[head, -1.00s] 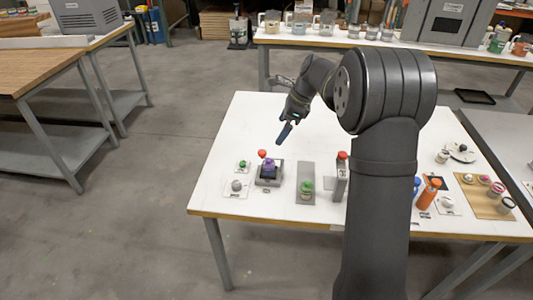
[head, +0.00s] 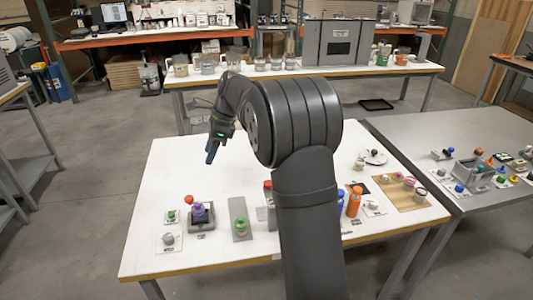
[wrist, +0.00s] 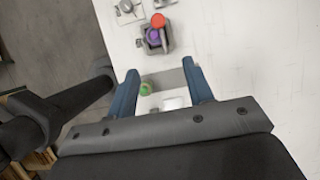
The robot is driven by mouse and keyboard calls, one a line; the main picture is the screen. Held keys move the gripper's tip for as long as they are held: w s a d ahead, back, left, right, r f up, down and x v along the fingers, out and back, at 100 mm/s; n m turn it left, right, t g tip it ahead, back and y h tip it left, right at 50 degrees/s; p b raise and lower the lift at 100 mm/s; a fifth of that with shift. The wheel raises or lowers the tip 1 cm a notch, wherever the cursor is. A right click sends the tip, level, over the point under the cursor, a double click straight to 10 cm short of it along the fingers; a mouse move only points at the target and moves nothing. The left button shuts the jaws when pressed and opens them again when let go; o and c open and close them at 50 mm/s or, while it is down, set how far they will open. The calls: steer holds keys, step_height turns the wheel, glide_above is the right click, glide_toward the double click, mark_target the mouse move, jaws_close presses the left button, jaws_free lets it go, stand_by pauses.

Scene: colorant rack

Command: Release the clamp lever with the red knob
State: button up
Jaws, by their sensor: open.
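The clamp has a dark grey base (head: 201,221), a purple part (head: 198,209) in it and a round red knob (head: 189,199) at its upper left. It stands near the front left of the white table. In the wrist view the red knob (wrist: 158,20) and purple part (wrist: 153,36) show at the top, beyond the fingertips. My gripper (head: 211,152) has blue fingers and hangs above the table, behind the clamp in the head view. In the wrist view my gripper (wrist: 161,71) is open, with nothing held between its fingers and apart from the clamp.
A small green knob (head: 171,216) and a grey knob (head: 168,238) sit left of the clamp. A green-topped piece on a grey plate (head: 239,230) and a red-topped block (head: 267,185) stand to its right. Orange (head: 354,203) and blue bottles stand farther right. The back left tabletop is clear.

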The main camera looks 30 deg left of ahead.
steer(key=shift+s+a+f, duration=0.1)
steer(key=shift+s, duration=0.15)
steer(key=c, duration=0.7)
steer(key=s, duration=0.1)
steer(key=s+f+m+y, duration=0.1)
steer(key=s+y, duration=0.1)
steer(key=shift+s+a+f+m, duration=0.25)
steer(key=shift+s+a+m, duration=0.05)
steer(key=shift+s+a, duration=0.1)
jaws_close()
steer(key=s+d+f+m+t+y, duration=0.3)
steer(key=s+d+f+m+t, duration=0.2)
steer(key=d+f+m, duration=0.2)
steer(key=d+m, duration=0.2)
steer(key=shift+s+d+f+m, duration=0.15)
steer(key=shift+d+f+m, duration=0.15)
steer(key=shift+f, duration=0.1)
